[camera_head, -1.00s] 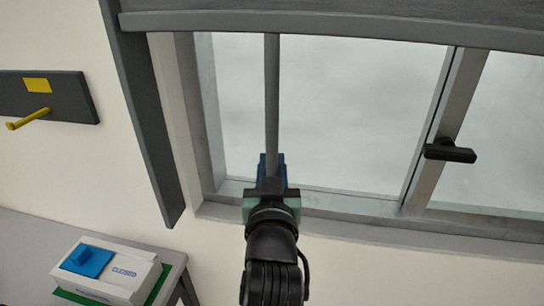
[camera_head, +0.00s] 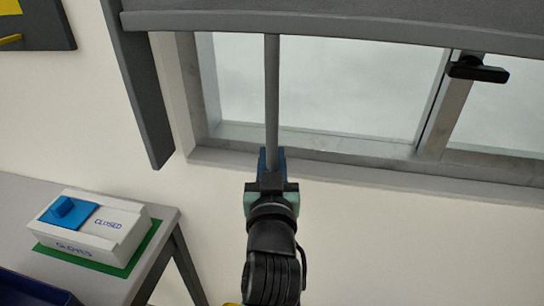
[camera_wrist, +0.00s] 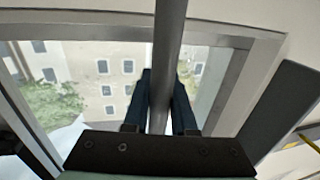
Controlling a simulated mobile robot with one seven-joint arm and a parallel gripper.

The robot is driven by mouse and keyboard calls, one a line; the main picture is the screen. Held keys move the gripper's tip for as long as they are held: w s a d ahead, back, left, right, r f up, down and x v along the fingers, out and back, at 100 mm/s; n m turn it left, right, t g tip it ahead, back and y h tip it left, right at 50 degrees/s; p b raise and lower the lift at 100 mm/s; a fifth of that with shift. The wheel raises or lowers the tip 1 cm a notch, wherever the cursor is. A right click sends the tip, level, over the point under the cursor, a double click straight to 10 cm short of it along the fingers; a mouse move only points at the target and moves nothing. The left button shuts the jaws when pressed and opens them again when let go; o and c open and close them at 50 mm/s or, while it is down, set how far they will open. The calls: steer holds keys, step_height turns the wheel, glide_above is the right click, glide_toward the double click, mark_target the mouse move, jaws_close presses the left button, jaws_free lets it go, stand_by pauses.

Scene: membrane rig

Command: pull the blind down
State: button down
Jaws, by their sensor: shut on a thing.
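The grey blind (camera_head: 330,18) spans the top of the head view, with its bottom bar across the upper part of the window. A thin grey pull rod (camera_head: 272,95) hangs from the bar. My gripper (camera_head: 271,160) is shut on the rod near its lower end, below the window's lower frame in the picture. In the wrist view, the rod (camera_wrist: 168,50) runs between the two dark blue fingers (camera_wrist: 160,98). The rod's lowest end is hidden by the gripper.
A dark side rail (camera_head: 135,90) runs down the window's left side. A black window handle (camera_head: 478,69) is at the right. A white box labelled gloves (camera_head: 95,228) with a blue catch sits on a table at lower left. A dark wall plate (camera_head: 40,30) is at upper left.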

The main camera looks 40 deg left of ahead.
steer(key=shift+f, duration=0.1)
steer(key=c, duration=0.7)
jaws_free()
steer(key=shift+c, duration=0.2)
steer(key=b+v, duration=0.2)
steer(key=v, duration=1.1)
steer(key=shift+b, duration=0.4)
